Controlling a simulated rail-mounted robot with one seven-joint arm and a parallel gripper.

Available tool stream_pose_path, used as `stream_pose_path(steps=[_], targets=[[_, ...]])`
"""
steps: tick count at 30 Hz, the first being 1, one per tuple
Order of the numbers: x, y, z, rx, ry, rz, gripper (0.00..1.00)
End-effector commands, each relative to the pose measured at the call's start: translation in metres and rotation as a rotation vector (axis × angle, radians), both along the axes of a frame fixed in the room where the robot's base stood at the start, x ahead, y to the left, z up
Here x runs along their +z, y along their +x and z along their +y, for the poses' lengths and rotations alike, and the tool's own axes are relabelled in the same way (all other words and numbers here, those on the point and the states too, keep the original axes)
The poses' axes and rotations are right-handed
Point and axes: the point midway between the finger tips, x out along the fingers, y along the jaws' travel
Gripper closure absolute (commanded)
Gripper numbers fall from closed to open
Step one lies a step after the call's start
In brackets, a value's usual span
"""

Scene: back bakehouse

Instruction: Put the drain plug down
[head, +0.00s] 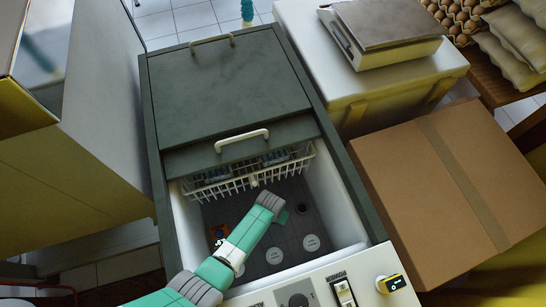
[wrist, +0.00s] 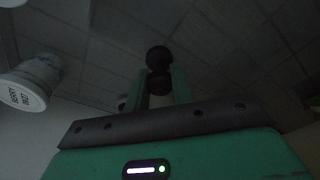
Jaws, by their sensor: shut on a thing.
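My gripper (head: 283,216) is low inside the open chest freezer (head: 338,215), mostly hidden behind my arm in the head view. In the wrist view its two green fingers (wrist: 157,84) are closed on a dark round piece, which appears to be the drain plug (wrist: 158,82). Another dark round shape sits just beyond it; I cannot tell whether that is part of the plug or the drain. In the head view a dark round hole (head: 302,208) shows in the freezer floor, right of my gripper. The plug is hidden there.
White-lidded tubs (head: 311,242) stand on the freezer floor; a labelled tub (wrist: 32,82) shows at left in the wrist view. A white wire basket (head: 240,181) hangs behind my gripper, by the grey lid (head: 230,85).

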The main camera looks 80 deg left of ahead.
Motion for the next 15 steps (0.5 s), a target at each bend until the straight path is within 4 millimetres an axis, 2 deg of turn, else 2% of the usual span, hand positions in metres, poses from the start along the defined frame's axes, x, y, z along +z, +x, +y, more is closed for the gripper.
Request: stream_pose_path(steps=[4,5,8,15], targets=[[-0.0043,-0.0001,-0.0003,0.000,-0.001,0.001,0.99],[-0.0042,-0.0001,-0.0003,0.000,-0.001,0.001,0.74],[-0.0030,-0.0001,-0.0003,0.000,-0.001,0.001,0.55],[-0.0027,-0.0002,-0.0003,0.000,-0.001,0.001,0.55]])
